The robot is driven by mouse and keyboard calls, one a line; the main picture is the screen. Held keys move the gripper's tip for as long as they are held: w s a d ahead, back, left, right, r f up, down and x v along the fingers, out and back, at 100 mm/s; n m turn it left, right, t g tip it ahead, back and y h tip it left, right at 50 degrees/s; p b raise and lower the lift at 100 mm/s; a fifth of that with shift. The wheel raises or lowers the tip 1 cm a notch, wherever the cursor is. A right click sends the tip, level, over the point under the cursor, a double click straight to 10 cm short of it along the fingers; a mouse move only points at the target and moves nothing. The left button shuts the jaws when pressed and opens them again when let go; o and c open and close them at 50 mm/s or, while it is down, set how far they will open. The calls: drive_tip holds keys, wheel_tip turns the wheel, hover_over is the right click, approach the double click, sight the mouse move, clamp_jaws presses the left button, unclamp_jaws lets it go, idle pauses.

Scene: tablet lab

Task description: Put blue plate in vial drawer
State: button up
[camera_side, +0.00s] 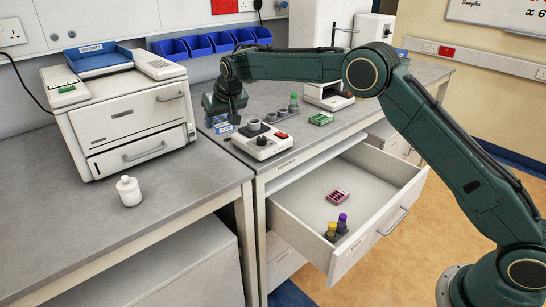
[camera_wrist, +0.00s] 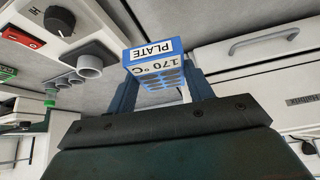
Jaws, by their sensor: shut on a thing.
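The blue plate (camera_side: 222,128) is at the left end of the right bench, beside a white instrument. In the wrist view the plate (camera_wrist: 152,50) shows a white label reading PLATE and 170 °C, with several round wells. My gripper (camera_side: 225,116) points down and is shut on the blue plate, with one finger on either side. I cannot tell whether the plate touches the bench. The open drawer (camera_side: 400,207) under the right bench holds a pink rack (camera_side: 338,196) and a dark holder with yellow- and purple-capped vials (camera_side: 337,226). Its middle has bare floor.
The white instrument (camera_side: 262,142) with grey cups and a red switch stands just right of my gripper. A green rack (camera_side: 321,119) and a green-capped bottle (camera_side: 293,102) are farther right. A large white machine (camera_side: 120,110) and white bottle (camera_side: 129,191) stand left.

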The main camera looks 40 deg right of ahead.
drive_tip(key=shift+n, duration=0.3)
drive_tip(key=s+d, duration=0.1)
drive_tip(key=d, duration=0.2)
drive_tip(key=s+d, duration=0.2)
drive_tip(key=d, duration=0.1)
drive_tip(key=s+d, duration=0.1)
drive_tip(key=d, duration=0.2)
drive_tip(key=shift+s+d, duration=0.2)
drive_tip(key=shift+d, duration=0.05)
drive_tip(key=s+d+f+n, duration=0.1)
drive_tip(key=s+d+f, duration=0.2)
drive_tip(key=s, duration=0.4)
drive_tip(key=s+d+f, duration=0.3)
drive_tip(key=s, duration=0.4)
drive_tip(key=s+a+f, duration=0.7)
drive_tip(key=s+f, duration=0.1)
drive_tip(key=s, duration=0.4)
drive_tip(key=shift+s+a+f+y, duration=0.25)
drive_tip(key=shift+a+f+y, duration=0.05)
drive_tip(key=shift+f+y, duration=0.1)
drive_tip(key=shift+w+r, duration=0.1)
drive_tip(key=shift+w, duration=0.05)
